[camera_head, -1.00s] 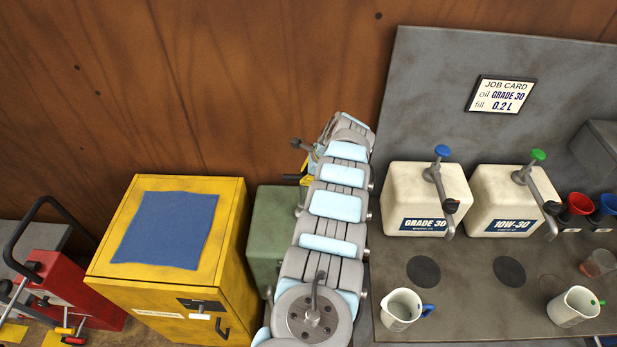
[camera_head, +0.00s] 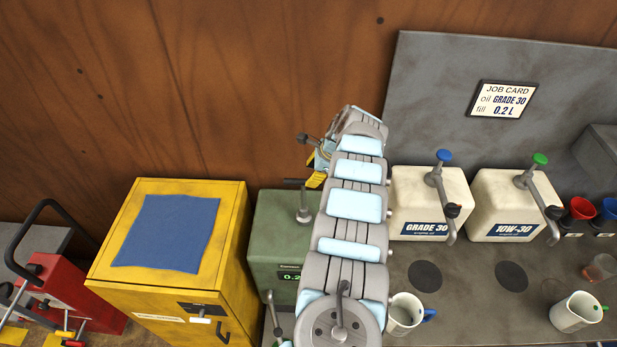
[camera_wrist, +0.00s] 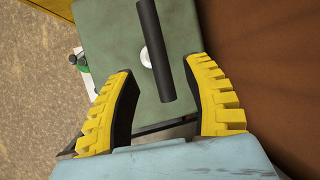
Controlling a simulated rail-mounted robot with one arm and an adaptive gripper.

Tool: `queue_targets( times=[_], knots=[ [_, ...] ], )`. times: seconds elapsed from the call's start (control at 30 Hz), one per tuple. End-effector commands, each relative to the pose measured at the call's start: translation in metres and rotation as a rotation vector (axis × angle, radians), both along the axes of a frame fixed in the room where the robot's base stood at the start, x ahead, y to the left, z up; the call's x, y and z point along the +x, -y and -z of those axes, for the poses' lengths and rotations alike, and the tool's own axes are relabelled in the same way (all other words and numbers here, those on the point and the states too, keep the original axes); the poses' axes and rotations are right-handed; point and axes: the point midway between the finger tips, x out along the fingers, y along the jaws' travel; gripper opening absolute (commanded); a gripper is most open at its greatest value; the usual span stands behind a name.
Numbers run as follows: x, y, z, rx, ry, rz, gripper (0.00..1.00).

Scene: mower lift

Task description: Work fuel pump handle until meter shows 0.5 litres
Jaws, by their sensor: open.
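The fuel pump is a green box (camera_head: 269,223) between the yellow cabinet and the oil bench. A shaft rises from its top to a dark horizontal handle (camera_head: 294,182). A meter display (camera_head: 291,276) on its front starts with "0.2"; my arm hides the rest. In the wrist view the black handle bar (camera_wrist: 156,48) runs above the green top (camera_wrist: 110,30), its lower end between my fingers. My gripper (camera_wrist: 165,82) is open, with yellow ridged fingers on either side of the bar and apart from it. In the head view my gripper (camera_head: 316,168) is partly hidden, close to the handle.
A yellow cabinet (camera_head: 225,225) with a blue cloth (camera_head: 171,232) stands left of the pump. A red machine (camera_head: 75,290) is at far left. Right are oil tanks (camera_head: 430,190), (camera_head: 512,195), jugs (camera_head: 403,312), (camera_head: 574,318) and a job card (camera_head: 503,99). The brown wall is behind.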

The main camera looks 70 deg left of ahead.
Motion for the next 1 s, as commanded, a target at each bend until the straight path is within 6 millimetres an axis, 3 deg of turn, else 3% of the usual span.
queue_targets(
  times=[0.5, 1.0],
  knots=[
    [0.021, 0.021, -0.063, -0.002, 0.0, -0.001, 0.5],
    [0.024, 0.024, -0.072, -0.003, -0.001, 0.0, 0.5]
  ],
)
